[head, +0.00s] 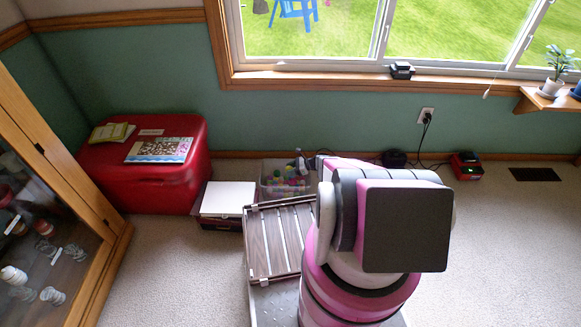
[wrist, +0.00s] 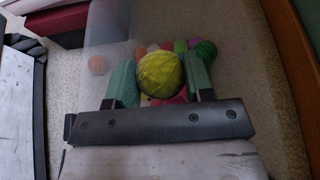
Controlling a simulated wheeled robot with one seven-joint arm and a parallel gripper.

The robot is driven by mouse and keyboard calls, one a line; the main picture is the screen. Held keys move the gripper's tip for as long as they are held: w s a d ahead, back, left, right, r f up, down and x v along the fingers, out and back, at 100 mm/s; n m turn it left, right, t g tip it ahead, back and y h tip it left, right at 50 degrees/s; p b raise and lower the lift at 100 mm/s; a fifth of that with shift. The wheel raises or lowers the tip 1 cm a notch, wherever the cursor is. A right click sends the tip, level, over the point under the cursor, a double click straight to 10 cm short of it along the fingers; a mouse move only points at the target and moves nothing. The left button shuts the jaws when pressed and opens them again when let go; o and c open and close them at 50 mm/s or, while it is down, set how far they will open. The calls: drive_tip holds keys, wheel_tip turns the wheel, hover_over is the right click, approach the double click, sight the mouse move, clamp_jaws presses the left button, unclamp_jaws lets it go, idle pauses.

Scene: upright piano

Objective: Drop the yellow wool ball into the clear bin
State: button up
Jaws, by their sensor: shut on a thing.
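The yellow wool ball (wrist: 161,76) is held between the two green-padded fingers of my gripper (wrist: 160,84) in the wrist view. In that view the ball appears over several coloured balls in the clear bin (wrist: 108,32). The ball's height above them is hard to tell. In the head view the clear bin (head: 268,191) stands on the carpet near the wall, with coloured balls inside. My arm hides its right side, and my gripper is only partly visible there, at the bin.
A white-topped box (head: 228,199) stands left of the bin, and a red chest (head: 150,178) with magazines is further left. A slatted wooden rack (head: 280,240) lies in front. Black devices and cords (head: 395,158) are along the wall to the right. Carpet is open at far right.

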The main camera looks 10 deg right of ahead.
drive_tip(key=shift+f, duration=0.4)
drive_tip(key=o, duration=1)
drive_tip(key=v, duration=1.1)
drive_tip(key=shift+a, duration=0.1)
